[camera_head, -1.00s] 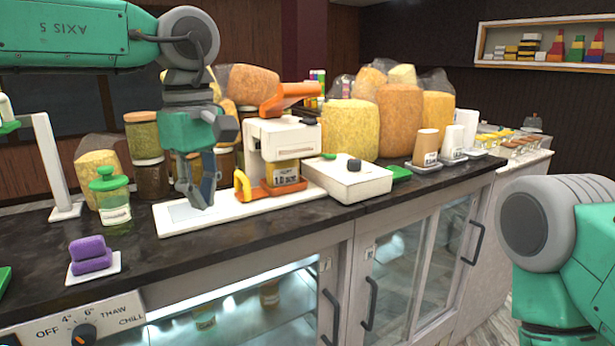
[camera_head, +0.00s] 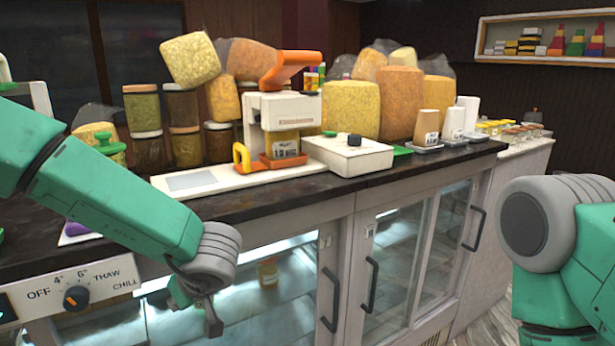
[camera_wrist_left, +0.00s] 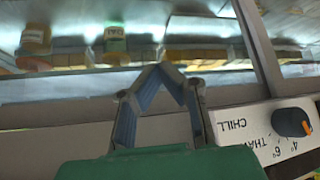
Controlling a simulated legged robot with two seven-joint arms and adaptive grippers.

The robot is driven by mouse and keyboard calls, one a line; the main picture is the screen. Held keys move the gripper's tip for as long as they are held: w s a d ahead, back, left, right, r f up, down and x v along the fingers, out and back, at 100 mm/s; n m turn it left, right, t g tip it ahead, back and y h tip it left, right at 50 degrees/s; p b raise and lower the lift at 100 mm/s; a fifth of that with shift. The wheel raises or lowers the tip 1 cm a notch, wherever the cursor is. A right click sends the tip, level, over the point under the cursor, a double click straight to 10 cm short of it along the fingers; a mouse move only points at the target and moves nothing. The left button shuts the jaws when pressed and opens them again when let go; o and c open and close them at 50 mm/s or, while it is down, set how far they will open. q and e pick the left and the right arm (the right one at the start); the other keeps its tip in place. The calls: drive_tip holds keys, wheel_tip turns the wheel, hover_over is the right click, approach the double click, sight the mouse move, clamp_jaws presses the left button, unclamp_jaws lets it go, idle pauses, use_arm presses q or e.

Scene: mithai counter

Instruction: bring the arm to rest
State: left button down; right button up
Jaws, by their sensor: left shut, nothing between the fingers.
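My left arm (camera_head: 110,185) comes in from the left in the head view and reaches down in front of the counter. My left gripper (camera_head: 214,330) hangs low before the glass of the cabinet, partly cut off by the lower edge. In the left wrist view the left gripper (camera_wrist_left: 160,68) has its fingertips together with nothing between them. My right arm (camera_head: 560,235) stands at the right edge of the head view; its gripper is out of frame.
The control panel with an orange-marked dial (camera_head: 76,298) is left of my left gripper. The dark counter (camera_head: 290,198) carries a white and orange machine (camera_head: 283,110), a white box (camera_head: 348,156), jars and bags. Cabinet door handles (camera_head: 370,285) stick out to the right.

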use_arm(q)
drive_tip(key=s+f+m+h+b, duration=0.15)
drive_tip(key=s+f, duration=0.25)
drive_tip(key=f, duration=0.4)
drive_tip(key=s+f+m+t+h+b, duration=0.1)
drive_tip(key=s+f+m+b, duration=0.25)
drive_tip(key=f, duration=0.45)
drive_tip(key=s+f+m+h+b, duration=0.15)
drive_tip(key=s+f, duration=0.25)
drive_tip(key=f, duration=0.5)
drive_tip(key=s+a+f+m+g+b, duration=0.1)
drive_tip(key=s+f, duration=0.2)
drive_tip(key=s, duration=0.4)
drive_tip(key=s+a+f+m+g+h+b, duration=0.1)
drive_tip(key=s+f+m+g, duration=0.1)
drive_tip(key=s, duration=0.5)
drive_tip(key=s+a+f+m+g+b, duration=0.1)
drive_tip(key=s+f, duration=0.3)
drive_tip(key=s, duration=0.4)
drive_tip(key=shift+a+f+g+h+b, duration=0.25)
drive_tip(key=shift+f+g+h+b, duration=0.15)
drive_tip(key=shift+g+b, duration=0.2)
use_arm(e)
wheel_tip(320, 180, down, 12)
drive_tip(key=d, duration=0.1)
drive_tip(key=shift+f, duration=0.2)
